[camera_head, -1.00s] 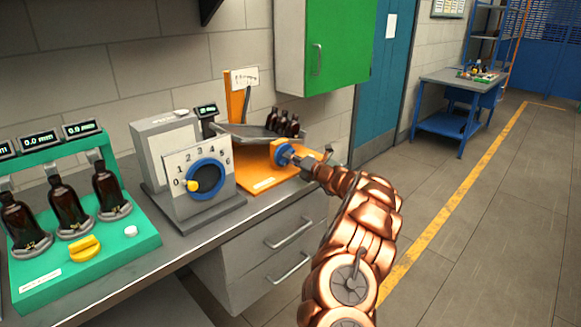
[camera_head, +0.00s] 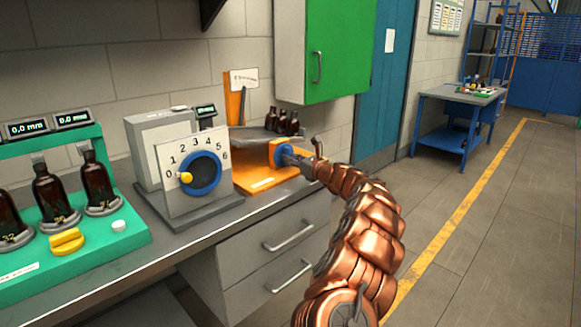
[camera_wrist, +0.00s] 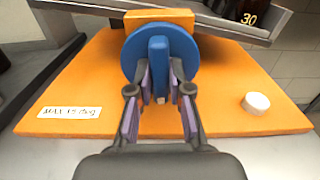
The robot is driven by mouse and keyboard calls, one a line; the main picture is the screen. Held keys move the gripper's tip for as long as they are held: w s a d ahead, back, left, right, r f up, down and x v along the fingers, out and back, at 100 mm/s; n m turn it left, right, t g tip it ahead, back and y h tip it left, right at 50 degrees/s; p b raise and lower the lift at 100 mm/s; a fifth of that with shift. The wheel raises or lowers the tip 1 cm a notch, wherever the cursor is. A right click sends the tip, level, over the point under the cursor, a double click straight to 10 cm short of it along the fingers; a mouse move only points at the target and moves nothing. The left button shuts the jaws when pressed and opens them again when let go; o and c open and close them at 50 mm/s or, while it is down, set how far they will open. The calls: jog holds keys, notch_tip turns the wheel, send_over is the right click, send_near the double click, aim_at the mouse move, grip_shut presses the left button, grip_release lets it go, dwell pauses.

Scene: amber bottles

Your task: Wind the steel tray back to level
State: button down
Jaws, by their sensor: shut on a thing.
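The steel tray (camera_head: 250,133) sits on the orange stand (camera_head: 262,181) and carries several amber bottles (camera_head: 283,121). In the wrist view the tray (camera_wrist: 230,26) slopes down toward the right, with a bottle marked 30 near its right end. The blue knob (camera_head: 284,155) is on the stand's front, below the tray. My gripper (camera_wrist: 160,98) is shut on the raised grip of the blue knob (camera_wrist: 158,57), one finger on each side. In the head view my gripper (camera_head: 298,161) reaches the knob from the right, and the fingertips are hard to make out.
A grey box with a numbered dial (camera_head: 201,174) stands left of the stand, its yellow pointer at 0. A green rig (camera_head: 100,235) with bottles and displays is at the far left. A white button (camera_wrist: 256,103) sits right of the knob. A green cupboard (camera_head: 330,50) hangs above.

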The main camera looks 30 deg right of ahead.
jog(key=n+b, duration=0.1)
jog(key=n, duration=0.1)
jog(key=n+b, duration=0.1)
jog(key=b, duration=0.1)
jog(key=n+b, duration=0.2)
jog(key=shift+f+n, duration=0.3)
jog(key=n+b, duration=0.4)
jog(key=shift+n, duration=0.3)
jog(key=n+b, duration=0.5)
jog(key=n, duration=0.1)
jog(key=shift+r+n+b, duration=0.15)
jog(key=shift+n+b, duration=0.55)
jog(key=shift+n, duration=0.1)
jog(key=c, duration=1.1)
grip_release()
jog(key=shift+r, duration=0.1)
jog(key=shift+s, duration=0.1)
